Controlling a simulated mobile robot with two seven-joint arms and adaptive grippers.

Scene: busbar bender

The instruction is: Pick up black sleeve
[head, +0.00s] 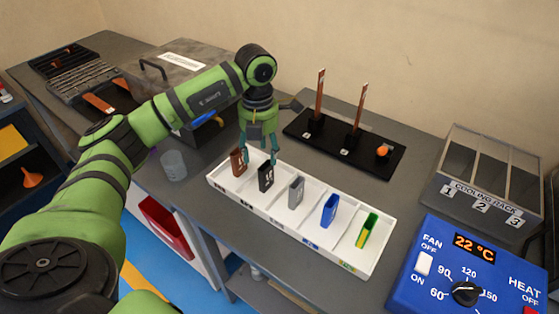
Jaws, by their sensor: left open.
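The black sleeve (266,177) stands upright in its compartment of the white divided tray (300,239), second from the left. My left gripper (260,156) points down above it with its two fingers apart. The fingertips are close to the top of the black sleeve; I cannot tell whether they touch it. Nothing is held. My right gripper is not in view.
A brown sleeve (237,162) stands left of the black one; grey (296,189), blue (329,211) and green-yellow (366,230) sleeves stand right. Behind is a black board (366,162) with two upright copper bars. A cooling rack (484,185) and blue control box (462,271) are right.

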